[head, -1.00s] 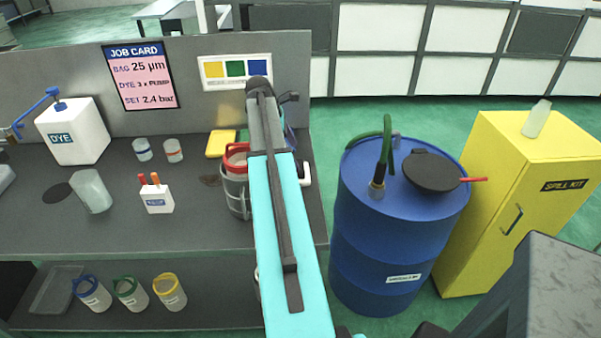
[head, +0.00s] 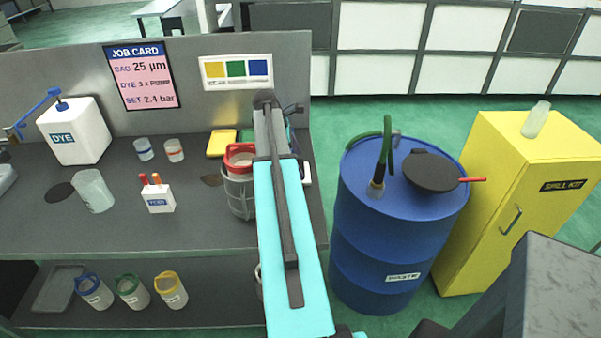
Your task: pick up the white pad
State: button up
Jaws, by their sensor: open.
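A small white piece (head: 307,173) shows at the right edge of the bench top, just right of my arm. It may be the white pad; my arm hides most of that spot, so its shape is unclear. My gripper (head: 291,109) is at the far end of my arm, near the back panel above the bench. Only a dark part of it shows; its fingertips are hidden behind my arm. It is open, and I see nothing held. A yellow pad (head: 221,143) lies at the back of the bench, left of my arm, with a green one partly hidden beside it.
A grey container with a red rim (head: 239,190) stands close left of my arm. A white holder (head: 158,198), cups and a dye jug (head: 75,132) stand further left. A blue waste drum (head: 397,235) and yellow cabinet (head: 530,195) stand right of the bench.

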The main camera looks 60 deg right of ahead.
aim_at(301, 166)
jog(key=shift+p+x, duration=0.5)
jog(key=shift+x, duration=1.3)
jog(key=shift+w, duration=0.1)
jog(key=c, duration=0.8)
jog(key=shift+c, duration=0.2)
jog(key=shift+r+b, duration=1.15)
jog(key=shift+r, duration=3.8)
